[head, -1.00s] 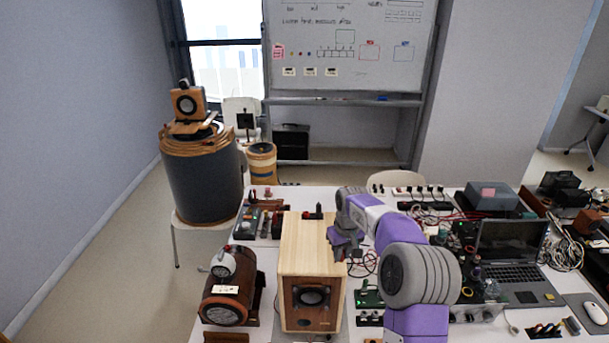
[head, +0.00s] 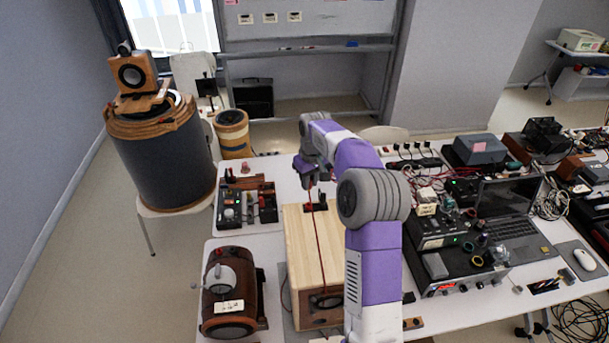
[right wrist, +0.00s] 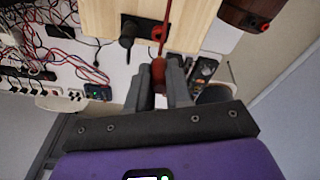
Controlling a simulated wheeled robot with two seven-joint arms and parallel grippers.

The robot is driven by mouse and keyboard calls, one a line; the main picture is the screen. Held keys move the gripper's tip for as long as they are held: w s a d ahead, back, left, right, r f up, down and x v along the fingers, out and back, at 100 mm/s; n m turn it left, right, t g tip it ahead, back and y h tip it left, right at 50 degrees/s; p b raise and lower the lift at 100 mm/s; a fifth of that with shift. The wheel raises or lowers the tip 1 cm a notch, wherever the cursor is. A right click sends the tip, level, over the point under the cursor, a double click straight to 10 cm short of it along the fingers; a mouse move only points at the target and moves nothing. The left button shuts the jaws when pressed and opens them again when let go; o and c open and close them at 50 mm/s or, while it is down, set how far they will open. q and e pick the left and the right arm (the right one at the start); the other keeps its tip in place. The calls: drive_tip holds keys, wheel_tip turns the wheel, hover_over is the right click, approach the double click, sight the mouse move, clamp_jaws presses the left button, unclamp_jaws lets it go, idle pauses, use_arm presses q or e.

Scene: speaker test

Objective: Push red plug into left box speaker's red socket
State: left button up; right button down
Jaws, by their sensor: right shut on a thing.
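The wooden box speaker (head: 318,245) stands upright on the white table, its driver facing me. My right gripper (head: 308,178) is above its far end in the head view. In the right wrist view, my right gripper (right wrist: 159,92) is shut on the red plug (right wrist: 158,73). A red cable (head: 317,240) runs from the gripper across the box. The right wrist view shows a black plug (right wrist: 128,33) and a red-and-black socket area (right wrist: 158,36) at the box's back. The held plug appears apart from the socket; the cable partly hides it. My left gripper is out of view.
A brown barrel-shaped speaker (head: 232,290) stands left of the box. A tray of small devices (head: 246,205) lies behind it. To the right are black instruments (head: 455,265), a laptop (head: 510,205) and tangled wires. A strip of bare table lies behind the box.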

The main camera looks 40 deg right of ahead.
drive_tip(key=shift+s+f, duration=0.15)
drive_tip(key=shift+f, duration=0.6)
drive_tip(key=shift+w+f+b, duration=0.2)
drive_tip(key=shift+f+b, duration=0.85)
drive_tip(key=shift+b, duration=0.05)
drive_tip(key=shift+f+b, duration=0.9)
drive_tip(key=shift+f, duration=0.1)
drive_tip(key=shift+f, duration=0.15)
drive_tip(key=shift+s+f+b, duration=0.1)
drive_tip(key=shift+f+b, duration=0.2)
drive_tip(key=shift+f, duration=0.6)
